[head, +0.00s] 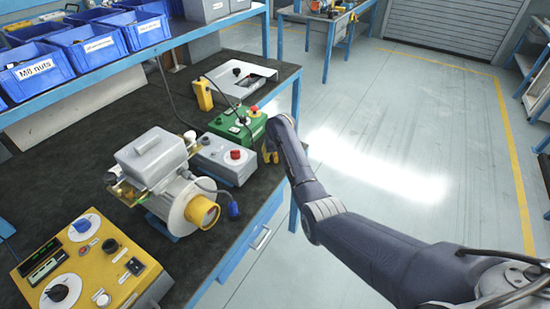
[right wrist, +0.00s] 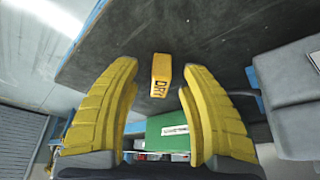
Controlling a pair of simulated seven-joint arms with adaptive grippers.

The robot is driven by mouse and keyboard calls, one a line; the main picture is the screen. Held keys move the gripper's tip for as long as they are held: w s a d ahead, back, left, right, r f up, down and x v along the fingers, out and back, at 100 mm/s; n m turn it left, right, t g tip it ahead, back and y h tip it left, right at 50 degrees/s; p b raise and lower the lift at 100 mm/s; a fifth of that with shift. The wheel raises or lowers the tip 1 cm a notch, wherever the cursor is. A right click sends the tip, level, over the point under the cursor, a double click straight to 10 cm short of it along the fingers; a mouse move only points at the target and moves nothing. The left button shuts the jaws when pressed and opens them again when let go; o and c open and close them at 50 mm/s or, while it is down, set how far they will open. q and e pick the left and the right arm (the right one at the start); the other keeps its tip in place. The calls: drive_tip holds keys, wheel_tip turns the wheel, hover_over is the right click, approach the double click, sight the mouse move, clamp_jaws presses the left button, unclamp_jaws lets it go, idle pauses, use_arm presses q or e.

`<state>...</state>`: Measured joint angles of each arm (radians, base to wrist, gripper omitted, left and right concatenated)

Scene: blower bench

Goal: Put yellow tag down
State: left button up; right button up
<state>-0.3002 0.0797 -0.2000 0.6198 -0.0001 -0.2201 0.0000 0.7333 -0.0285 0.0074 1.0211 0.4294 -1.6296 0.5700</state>
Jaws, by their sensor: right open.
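The yellow tag (right wrist: 161,76), a small block with dark lettering that seems to read "DRY", shows in the right wrist view against the dark bench top. It is between the tips of my right gripper's yellow fingers, with a gap on both sides. I cannot tell whether it touches the bench. My right gripper (head: 269,153) is open, low at the bench's right edge beside the green box in the head view. There I cannot make out the tag; the hand seems to hide it. My left gripper is not in view.
The green box (head: 237,124) and a grey box with a red button (head: 226,160) stand close to the hand. A blower (head: 165,185), a yellow control panel (head: 88,262) and a yellow handheld device (head: 203,95) are also on the bench. Open floor lies to the right.

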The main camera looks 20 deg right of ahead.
drive_tip(key=shift+f, duration=0.1)
drive_tip(key=shift+o, duration=0.2)
clamp_jaws()
idle(0.5)
